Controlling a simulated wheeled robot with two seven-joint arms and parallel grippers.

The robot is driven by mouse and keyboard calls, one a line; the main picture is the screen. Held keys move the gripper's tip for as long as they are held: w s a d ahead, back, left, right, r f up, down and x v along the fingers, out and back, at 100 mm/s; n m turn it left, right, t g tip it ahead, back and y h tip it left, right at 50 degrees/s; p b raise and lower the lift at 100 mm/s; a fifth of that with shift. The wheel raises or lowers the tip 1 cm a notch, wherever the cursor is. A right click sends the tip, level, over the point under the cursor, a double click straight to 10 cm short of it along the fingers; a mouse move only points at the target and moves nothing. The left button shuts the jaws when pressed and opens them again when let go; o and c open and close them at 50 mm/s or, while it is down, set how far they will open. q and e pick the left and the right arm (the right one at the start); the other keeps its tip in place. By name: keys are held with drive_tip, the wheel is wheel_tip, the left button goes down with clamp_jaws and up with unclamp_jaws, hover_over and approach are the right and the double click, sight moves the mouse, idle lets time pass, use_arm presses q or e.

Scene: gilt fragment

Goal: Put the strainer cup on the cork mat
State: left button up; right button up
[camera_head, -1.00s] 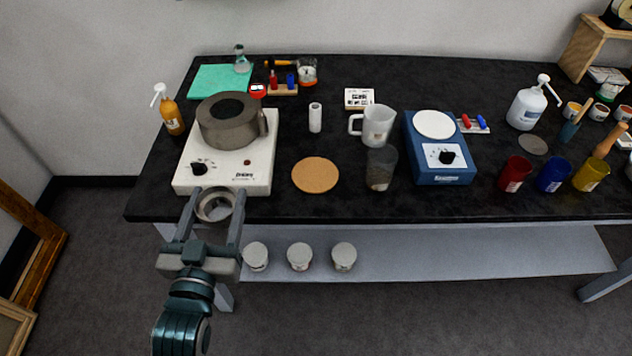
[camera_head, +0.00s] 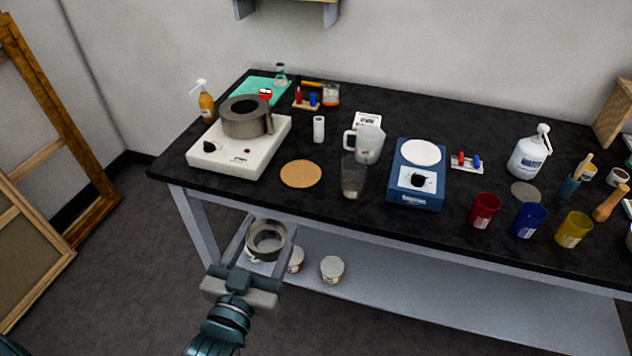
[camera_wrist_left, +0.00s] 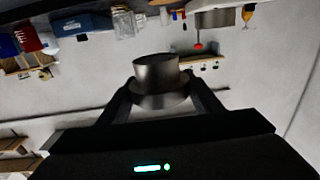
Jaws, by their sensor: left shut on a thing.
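My left gripper (camera_head: 266,241) is shut on a grey metal strainer cup (camera_head: 267,229) with an open round top. It holds the cup in front of the table's front edge, lower in the picture than the tabletop. The cup also shows between the two fingers in the left wrist view (camera_wrist_left: 158,72). The round tan cork mat (camera_head: 301,174) lies flat and bare on the black tabletop, above and right of the cup in the head view. My right gripper does not show.
A white hot plate (camera_head: 215,160) with a grey pot (camera_head: 246,118) stands left of the mat. A clear tumbler (camera_head: 352,178) and a white jug (camera_head: 368,146) stand to its right, then a blue scale (camera_head: 407,183). White-lidded tins (camera_head: 332,268) sit on the lower shelf.

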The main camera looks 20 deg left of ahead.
use_arm(q)
drive_tip(key=shift+s+d, duration=0.15)
drive_tip(key=shift+d, duration=0.2)
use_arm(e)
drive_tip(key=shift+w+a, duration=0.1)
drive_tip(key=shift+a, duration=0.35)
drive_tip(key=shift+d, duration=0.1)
